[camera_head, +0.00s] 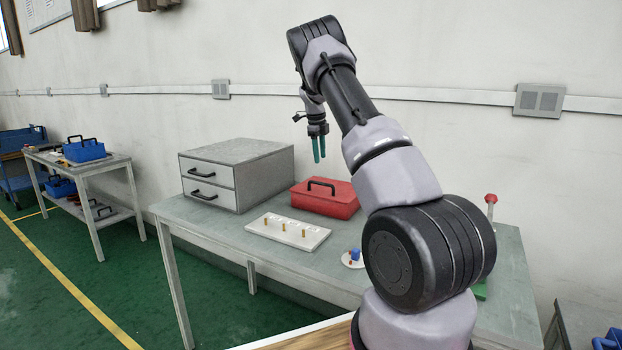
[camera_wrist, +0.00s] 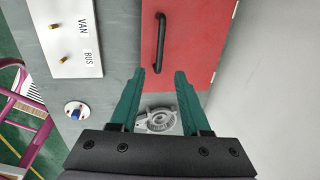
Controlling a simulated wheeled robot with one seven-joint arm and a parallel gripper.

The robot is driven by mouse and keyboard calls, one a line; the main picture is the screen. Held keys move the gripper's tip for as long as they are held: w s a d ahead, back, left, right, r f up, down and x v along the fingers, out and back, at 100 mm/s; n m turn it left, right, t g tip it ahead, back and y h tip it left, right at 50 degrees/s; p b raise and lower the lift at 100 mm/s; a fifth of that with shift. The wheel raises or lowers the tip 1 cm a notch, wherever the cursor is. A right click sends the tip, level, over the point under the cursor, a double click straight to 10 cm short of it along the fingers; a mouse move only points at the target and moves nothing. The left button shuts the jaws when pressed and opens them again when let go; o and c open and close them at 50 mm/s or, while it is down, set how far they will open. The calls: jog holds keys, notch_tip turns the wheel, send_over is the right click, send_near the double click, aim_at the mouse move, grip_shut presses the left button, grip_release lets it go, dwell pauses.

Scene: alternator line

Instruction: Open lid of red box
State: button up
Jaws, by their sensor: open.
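The red box (camera_head: 318,200) stands on the grey table behind the white plate, with its lid shut. A black bar handle (camera_head: 321,184) lies across the top of the lid. In the wrist view the red lid (camera_wrist: 205,40) fills the upper middle, with the black handle (camera_wrist: 160,42) running lengthwise. My gripper (camera_head: 319,160) is above the box, fingers pointing down, open and empty. In the wrist view the teal fingertips (camera_wrist: 158,73) show just below the near end of the handle, apart from each other, with nothing between them.
A grey two-drawer cabinet (camera_head: 262,165) stands left of the box. A white plate (camera_head: 265,230) with brass pegs lies in front. A small blue-topped part (camera_head: 354,254) sits to its right. A red-topped post (camera_head: 490,200) is farther right. The wall is close behind.

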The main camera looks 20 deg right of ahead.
jog(key=f, duration=0.3)
jog(key=w+d+f, duration=0.1)
jog(key=f, duration=0.6)
jog(key=shift+w+d+f, duration=0.2)
jog(key=shift+d+f, duration=0.05)
jog(key=shift+f, duration=0.05)
grip_shut()
dwell(1.0)
